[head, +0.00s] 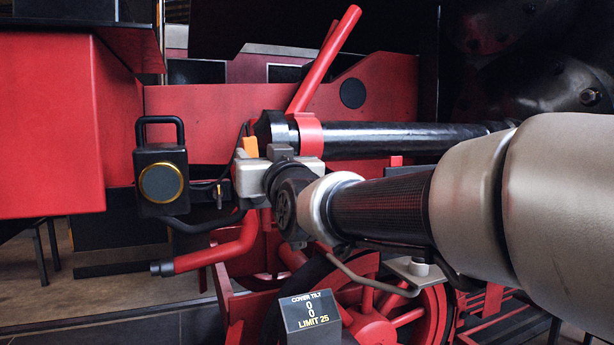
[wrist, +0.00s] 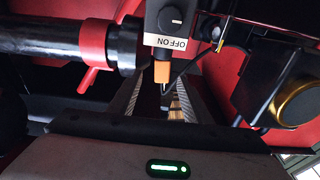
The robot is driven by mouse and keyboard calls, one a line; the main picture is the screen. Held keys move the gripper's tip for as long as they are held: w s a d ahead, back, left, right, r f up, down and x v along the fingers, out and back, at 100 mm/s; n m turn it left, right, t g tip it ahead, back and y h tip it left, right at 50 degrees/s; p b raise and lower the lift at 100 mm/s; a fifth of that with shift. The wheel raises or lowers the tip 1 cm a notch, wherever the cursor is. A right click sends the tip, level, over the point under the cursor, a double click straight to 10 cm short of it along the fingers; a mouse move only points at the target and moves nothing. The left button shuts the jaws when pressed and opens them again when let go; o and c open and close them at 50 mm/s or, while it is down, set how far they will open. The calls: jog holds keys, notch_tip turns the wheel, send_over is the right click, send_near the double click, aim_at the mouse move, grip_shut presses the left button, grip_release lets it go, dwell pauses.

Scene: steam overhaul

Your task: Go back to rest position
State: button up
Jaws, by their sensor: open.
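My gripper (wrist: 163,95) shows in the wrist view with its two ridged fingers apart and nothing held between them. An orange switch tip (wrist: 162,72) on a dark box with an upside-down OFF/ON label (wrist: 171,42) lies just beyond the gap. I cannot tell whether a finger touches it. In the head view my arm reaches in from the right, and its wrist end is beside the orange piece (head: 250,147). The fingertips are hidden there.
A black lamp with a yellow-ringed round face (head: 161,183) hangs close left of my wrist. A thick black pipe with a red collar (head: 308,136) runs behind my arm. Below are a red wheel (head: 432,312) and a COVER TILT sign (head: 310,312), reading LIMIT 25.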

jog(key=b+v, duration=0.1)
jog(key=v, duration=0.8)
jog(key=s+d+f+m+g+h+p, duration=0.1)
jog(key=s+d+f+g+h+p, duration=0.2)
jog(key=d+f, duration=0.35)
jog(key=s+d+f+m+g+h+p, duration=0.1)
jog(key=s+d+f+g+h+p, duration=0.15)
jog(key=d+f, duration=0.35)
jog(key=s+d+f+m+g+h+p, duration=0.1)
jog(key=s+d+f+g+p, duration=0.1)
jog(key=s, duration=0.5)
jog(key=s+d+f+m+g+h+p, duration=0.1)
jog(key=s+d+f+m+g+h, duration=0.1)
jog(key=s+d+f+g, duration=0.2)
jog(key=s+d+f, duration=0.3)
jog(key=d, duration=0.1)
jog(key=shift+s+d+g+p, duration=0.15)
jog(key=shift+s+g+p, duration=0.2)
jog(key=shift+p, duration=0.05)
